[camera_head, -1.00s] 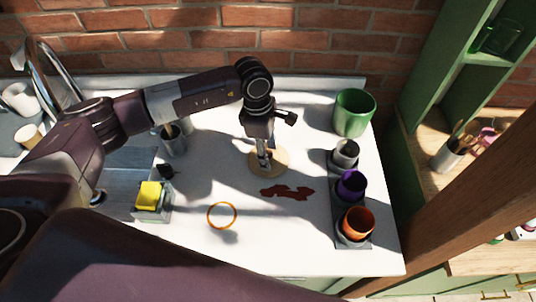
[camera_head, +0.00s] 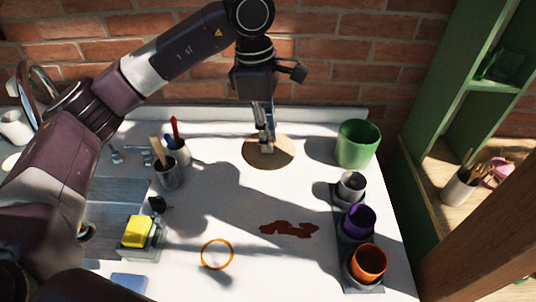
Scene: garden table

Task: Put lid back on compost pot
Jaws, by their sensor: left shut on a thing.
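The lid is a round, light wooden disc (camera_head: 282,157) near the back middle of the white counter in the head view. My left gripper (camera_head: 266,143) points down and is shut on the lid's handle, which the fingers mostly hide. The lid is roughly level and appears raised above the counter. The compost pot appears to be the green pot (camera_head: 357,145) at the back right, upright with its top open. The lid is left of the pot and apart from it. My right gripper is not in view.
A dark tray holds a grey cup (camera_head: 351,186), a purple cup (camera_head: 358,222) and an orange cup (camera_head: 368,264). Tool holders (camera_head: 168,174) and a yellow sponge (camera_head: 138,231) are left. A brick wall stands behind.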

